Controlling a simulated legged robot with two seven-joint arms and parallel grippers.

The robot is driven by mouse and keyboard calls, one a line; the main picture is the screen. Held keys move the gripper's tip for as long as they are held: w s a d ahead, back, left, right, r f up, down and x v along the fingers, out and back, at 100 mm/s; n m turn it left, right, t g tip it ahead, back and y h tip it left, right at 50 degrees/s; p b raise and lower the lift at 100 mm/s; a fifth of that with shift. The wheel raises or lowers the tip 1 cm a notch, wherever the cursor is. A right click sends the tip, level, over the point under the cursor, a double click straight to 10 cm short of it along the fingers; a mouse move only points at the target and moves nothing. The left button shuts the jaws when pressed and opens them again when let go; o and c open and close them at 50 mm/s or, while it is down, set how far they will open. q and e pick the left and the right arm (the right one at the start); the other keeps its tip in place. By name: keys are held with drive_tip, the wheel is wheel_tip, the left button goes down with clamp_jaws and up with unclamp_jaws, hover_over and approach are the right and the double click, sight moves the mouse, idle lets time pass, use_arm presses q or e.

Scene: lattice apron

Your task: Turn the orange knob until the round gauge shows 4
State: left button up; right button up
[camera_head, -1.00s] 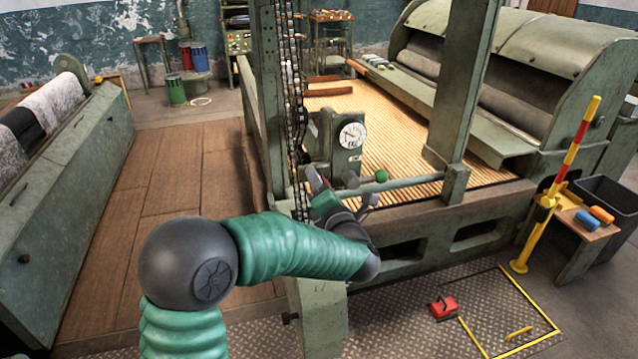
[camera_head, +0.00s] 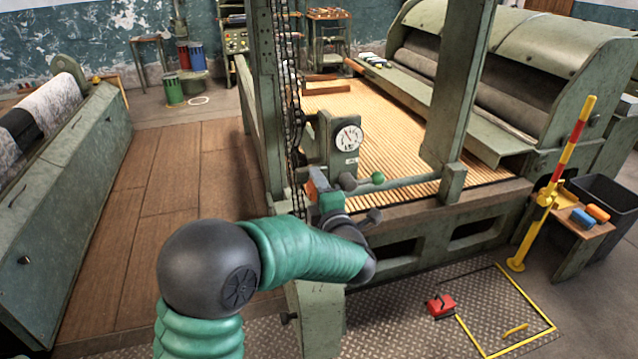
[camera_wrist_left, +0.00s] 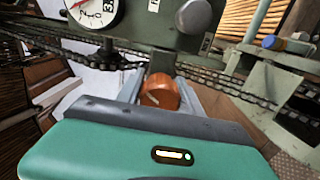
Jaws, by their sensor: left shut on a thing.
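The round white gauge (camera_head: 349,137) sits on the green housing inside the frame. It also shows, cut off by the top edge, in the left wrist view (camera_wrist_left: 95,10), with a red needle pointing up and left. Its reading is too small to tell surely. The orange knob (camera_wrist_left: 160,92) is below the housing in the left wrist view. An orange patch of it (camera_head: 313,190) shows at my left gripper (camera_head: 321,189) in the head view. My left gripper is shut on the knob, with grey fingers at either side. My right gripper is out of view.
A chain (camera_head: 296,105) runs down beside the gauge housing. A yellow-red lever (camera_head: 565,170) and a red pedal (camera_head: 441,304) stand at the right. The plank floor left is clear.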

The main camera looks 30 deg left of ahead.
use_arm(q)
drive_tip(key=m+p, duration=0.1)
drive_tip(key=m, duration=0.2)
drive_tip(key=m+p, duration=0.1)
drive_tip(key=m, duration=0.1)
drive_tip(key=shift+s+a+r+m+p, duration=0.1)
drive_tip(key=shift+a+r+m+p, duration=0.1)
drive_tip(key=shift+a+m+p, duration=0.1)
drive_tip(key=m+p, duration=0.3)
drive_tip(key=m, duration=0.1)
drive_tip(key=shift+a+m, duration=0.1)
drive_tip(key=shift+m, duration=0.3)
drive_tip(key=shift+r, duration=0.1)
drive_tip(key=o, duration=1.4)
drive_tip(key=shift+f, duration=0.25)
drive_tip(key=shift+m, duration=0.3)
drive_tip(key=v, duration=1.6)
drive_tip(key=shift+d+b, duration=0.3)
drive_tip(key=shift+d, duration=0.05)
drive_tip(key=shift+f, duration=0.1)
